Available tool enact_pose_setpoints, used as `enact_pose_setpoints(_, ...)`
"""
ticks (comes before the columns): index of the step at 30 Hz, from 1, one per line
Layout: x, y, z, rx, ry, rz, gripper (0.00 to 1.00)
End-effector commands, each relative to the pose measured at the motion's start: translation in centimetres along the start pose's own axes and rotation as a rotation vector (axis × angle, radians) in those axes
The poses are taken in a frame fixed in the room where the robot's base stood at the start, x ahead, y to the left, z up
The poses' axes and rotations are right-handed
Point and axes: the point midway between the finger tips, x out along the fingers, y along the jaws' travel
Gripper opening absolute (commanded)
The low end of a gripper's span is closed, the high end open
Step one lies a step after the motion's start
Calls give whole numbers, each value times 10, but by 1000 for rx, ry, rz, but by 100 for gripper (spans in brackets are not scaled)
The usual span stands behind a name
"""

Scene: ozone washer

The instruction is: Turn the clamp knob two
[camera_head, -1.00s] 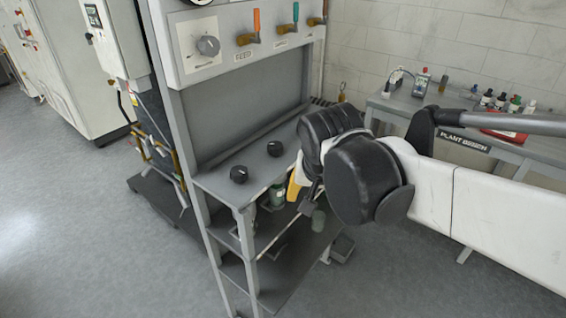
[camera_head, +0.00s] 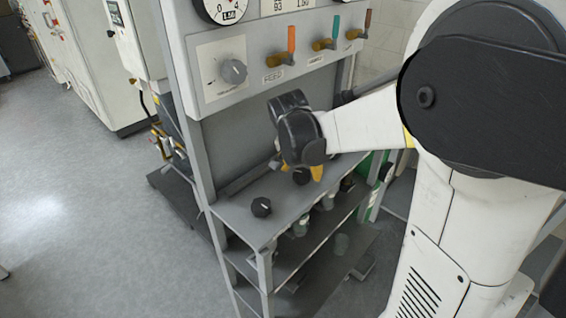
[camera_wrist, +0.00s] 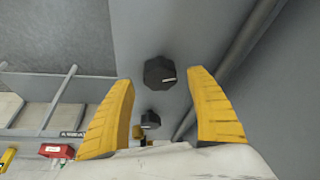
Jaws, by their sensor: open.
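Two black round knobs stand on the grey shelf top in the head view, one at the front left (camera_head: 261,207) and one farther back (camera_head: 301,176), partly hidden by my gripper (camera_head: 302,170). My gripper is open and empty, with its yellow fingers above the shelf near the back knob. In the wrist view, a black knob with a white pointer mark (camera_wrist: 158,72) shows in the gap between the open yellow fingers (camera_wrist: 161,77). A second black knob (camera_wrist: 150,119) shows lower in that gap. No number is readable on either, and I cannot see contact.
The upright panel carries a dial knob (camera_head: 233,71) and coloured valve handles (camera_head: 291,40) above the shelf. Green-tinted jars (camera_head: 300,226) stand on the level below. A red thing (camera_wrist: 57,151) lies at lower left in the wrist view. Floor is free at left.

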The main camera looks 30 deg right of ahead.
Motion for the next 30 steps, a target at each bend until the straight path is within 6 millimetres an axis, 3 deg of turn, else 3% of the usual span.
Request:
enact_pose_setpoints(6,22,0,0,-1,0,0,66)
enact_pose_setpoints(15,23,0,0,-1,0,0,66)
enact_pose_setpoints(20,23,0,0,-1,0,0,18)
enact_pose_setpoints(21,23,0,0,-1,0,0,12)
enact_pose_setpoints(30,23,0,0,-12,0,-4,12)
